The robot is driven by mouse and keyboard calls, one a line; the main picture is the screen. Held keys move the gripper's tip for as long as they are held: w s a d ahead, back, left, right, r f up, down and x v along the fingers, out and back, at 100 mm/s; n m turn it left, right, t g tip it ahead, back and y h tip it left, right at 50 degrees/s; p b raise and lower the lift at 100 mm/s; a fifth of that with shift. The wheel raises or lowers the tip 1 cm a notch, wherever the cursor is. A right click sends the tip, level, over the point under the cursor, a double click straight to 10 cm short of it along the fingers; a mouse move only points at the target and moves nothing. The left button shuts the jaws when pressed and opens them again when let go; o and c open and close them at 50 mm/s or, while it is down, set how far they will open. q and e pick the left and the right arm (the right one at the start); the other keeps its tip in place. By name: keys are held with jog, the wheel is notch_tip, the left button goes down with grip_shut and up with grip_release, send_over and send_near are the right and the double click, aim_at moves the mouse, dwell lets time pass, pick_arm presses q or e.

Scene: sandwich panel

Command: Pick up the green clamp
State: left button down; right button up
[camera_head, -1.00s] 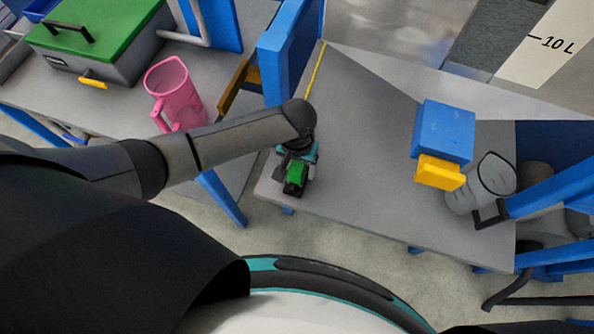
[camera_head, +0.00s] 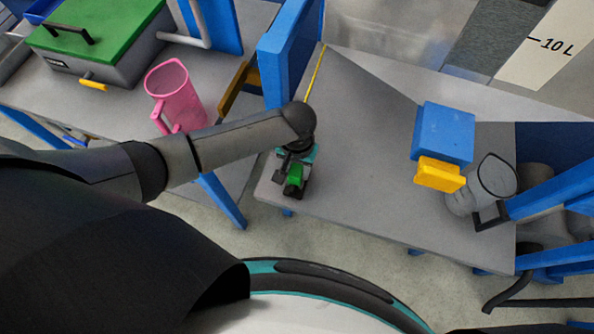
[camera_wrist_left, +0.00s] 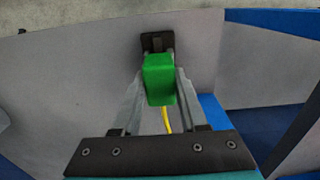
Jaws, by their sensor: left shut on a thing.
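The green clamp (camera_head: 295,174) is at the left front corner of the right-hand grey table (camera_head: 355,190), under the end of my left arm. In the left wrist view the clamp's green body (camera_wrist_left: 159,82) sits between the two grey fingers of my left gripper (camera_wrist_left: 160,72), which is shut on it. A black part of the clamp (camera_wrist_left: 157,42) shows beyond the green body. In the head view my left gripper (camera_head: 297,164) partly covers the clamp. I cannot tell whether the clamp touches the table. My right gripper is not in view.
A blue block with a yellow part (camera_head: 443,135) and a grey jug (camera_head: 480,185) stand to the right. A pink jug (camera_head: 178,98) and a green-lidded grey box (camera_head: 100,45) stand on the left table. The middle of the right-hand table is clear.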

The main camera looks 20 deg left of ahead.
aim_at(297, 169)
pick_arm(q)
jog(key=shift+r, duration=0.1)
dwell(0.3)
jog(key=shift+r+p, duration=0.3)
jog(key=shift+r, duration=0.3)
notch_tip(297, 169, up, 19)
jog(key=p, duration=0.4)
jog(key=shift+f+p, duration=0.15)
jog(key=shift+p, duration=0.15)
